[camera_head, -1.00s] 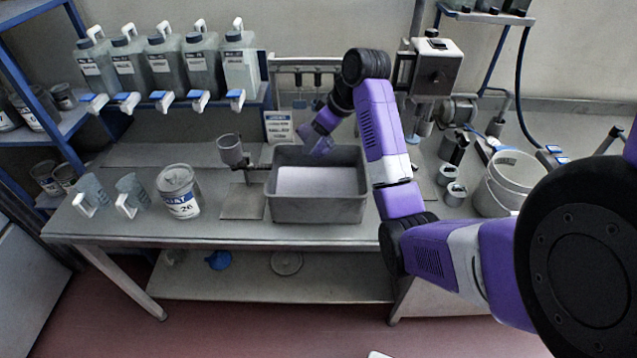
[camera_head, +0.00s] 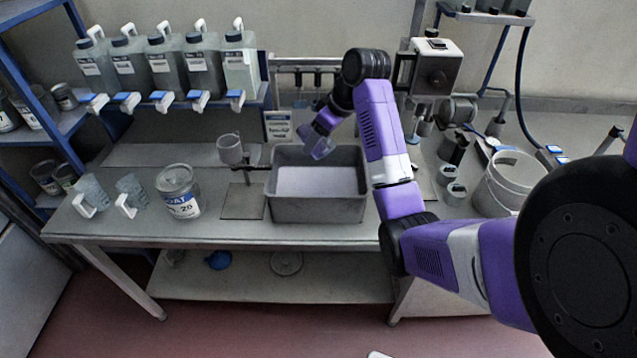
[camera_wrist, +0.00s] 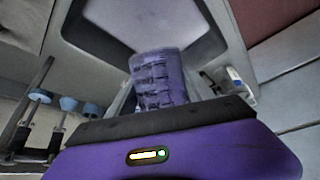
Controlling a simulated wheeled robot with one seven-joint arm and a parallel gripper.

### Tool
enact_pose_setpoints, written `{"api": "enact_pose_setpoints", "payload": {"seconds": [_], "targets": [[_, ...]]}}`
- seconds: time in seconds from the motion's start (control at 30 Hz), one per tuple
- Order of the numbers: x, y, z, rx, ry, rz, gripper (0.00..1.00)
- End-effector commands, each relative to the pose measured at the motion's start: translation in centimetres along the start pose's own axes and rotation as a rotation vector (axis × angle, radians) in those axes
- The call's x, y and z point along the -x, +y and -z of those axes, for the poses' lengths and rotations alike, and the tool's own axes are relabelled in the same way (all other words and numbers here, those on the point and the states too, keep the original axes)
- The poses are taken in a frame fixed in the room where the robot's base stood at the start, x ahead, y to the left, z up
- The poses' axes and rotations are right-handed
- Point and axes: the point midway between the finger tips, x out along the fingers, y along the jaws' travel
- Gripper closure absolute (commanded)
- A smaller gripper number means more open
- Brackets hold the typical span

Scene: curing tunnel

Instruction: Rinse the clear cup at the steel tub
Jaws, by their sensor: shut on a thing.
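The steel tub (camera_head: 318,210) stands on the bench in the head view, with a pale, level surface inside it. My gripper (camera_head: 318,132) is over the tub's back part and tilted. It is shut on the clear cup (camera_head: 318,146), which looks purplish and hangs over the tub opening. In the wrist view the cup (camera_wrist: 160,78) fills the middle in front of my gripper (camera_wrist: 165,108), with the tub (camera_wrist: 95,45) beyond it. I cannot tell whether the cup touches the surface in the tub. The fingertips are mostly hidden.
Left of the tub stand a funnel cup on a stand (camera_head: 231,150), a labelled can (camera_head: 179,190) and two clear jugs (camera_head: 132,190). Several tap containers (camera_head: 202,65) line the shelf behind.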

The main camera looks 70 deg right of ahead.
Motion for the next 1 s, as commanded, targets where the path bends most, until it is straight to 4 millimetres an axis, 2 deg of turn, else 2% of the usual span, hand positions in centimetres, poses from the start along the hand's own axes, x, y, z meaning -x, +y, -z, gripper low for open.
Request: {"api": "enact_pose_setpoints", "payload": {"seconds": [0.57, 1.0], "targets": [[0.3, 0.0, 0.2, 0.001, 0.002, -0.001, 0.85], [3.0, 0.0, 1.6, 0.001, 0.002, -0.001, 0.85]]}}
